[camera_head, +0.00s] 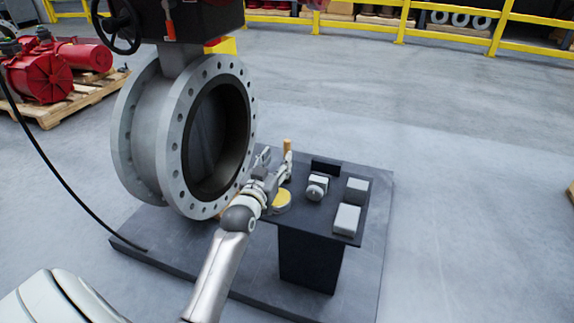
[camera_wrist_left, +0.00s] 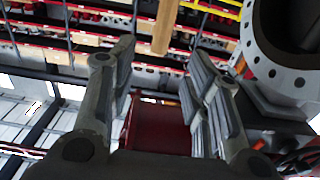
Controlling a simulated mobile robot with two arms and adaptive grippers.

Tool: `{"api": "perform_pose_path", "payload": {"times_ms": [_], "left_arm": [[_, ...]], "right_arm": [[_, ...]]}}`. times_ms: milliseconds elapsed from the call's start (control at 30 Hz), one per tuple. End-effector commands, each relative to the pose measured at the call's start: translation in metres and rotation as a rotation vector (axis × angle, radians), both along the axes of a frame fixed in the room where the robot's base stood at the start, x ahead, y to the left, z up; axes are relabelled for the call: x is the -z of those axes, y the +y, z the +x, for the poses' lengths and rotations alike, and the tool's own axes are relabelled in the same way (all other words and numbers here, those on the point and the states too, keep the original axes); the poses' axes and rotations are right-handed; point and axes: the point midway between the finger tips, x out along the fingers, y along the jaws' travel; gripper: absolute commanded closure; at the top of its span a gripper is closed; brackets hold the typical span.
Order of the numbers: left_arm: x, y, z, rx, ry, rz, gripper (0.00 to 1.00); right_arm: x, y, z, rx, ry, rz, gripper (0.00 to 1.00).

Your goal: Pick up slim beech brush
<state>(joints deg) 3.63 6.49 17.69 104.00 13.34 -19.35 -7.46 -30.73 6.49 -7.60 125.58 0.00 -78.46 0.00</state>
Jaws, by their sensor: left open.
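The slim beech brush (camera_head: 287,146) shows as a short tan upright piece just beyond the fingertips of my left gripper (camera_head: 276,160). Its lower part is hidden behind a finger. In the left wrist view a plain wooden length of the brush (camera_wrist_left: 164,28) comes down from the top edge, near the gap between the open fingers of my left gripper (camera_wrist_left: 160,62). No finger visibly touches it there. My left gripper is open and empty above the small dark table (camera_head: 330,220). My right gripper is not in view.
A large grey flanged valve (camera_head: 172,140) stands close to the left of my gripper. On the table are a yellow-topped round item (camera_head: 281,199), a grey-white fitting (camera_head: 316,187), a dark block (camera_head: 326,168) and two grey boxes (camera_head: 346,219). Floor to the right is clear.

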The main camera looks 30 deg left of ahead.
Motion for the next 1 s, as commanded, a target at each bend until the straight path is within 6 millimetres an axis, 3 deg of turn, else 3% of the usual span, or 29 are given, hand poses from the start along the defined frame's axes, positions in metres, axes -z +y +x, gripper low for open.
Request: {"api": "perform_pose_path", "payload": {"times_ms": [200,467,767,1000], "left_arm": [[0.001,0.007,0.029,0.002,0.001,0.0,0.55],[0.002,0.009,0.041,0.002,0.002,0.001,0.55],[0.006,0.018,0.068,0.001,0.002,0.001,0.55],[0.006,0.022,0.087,0.001,0.004,0.0,0.55]], "right_arm": [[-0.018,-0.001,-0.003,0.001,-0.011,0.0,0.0],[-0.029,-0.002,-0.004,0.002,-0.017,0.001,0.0],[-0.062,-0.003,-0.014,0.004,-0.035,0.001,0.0],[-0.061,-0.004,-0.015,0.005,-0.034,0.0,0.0]]}}
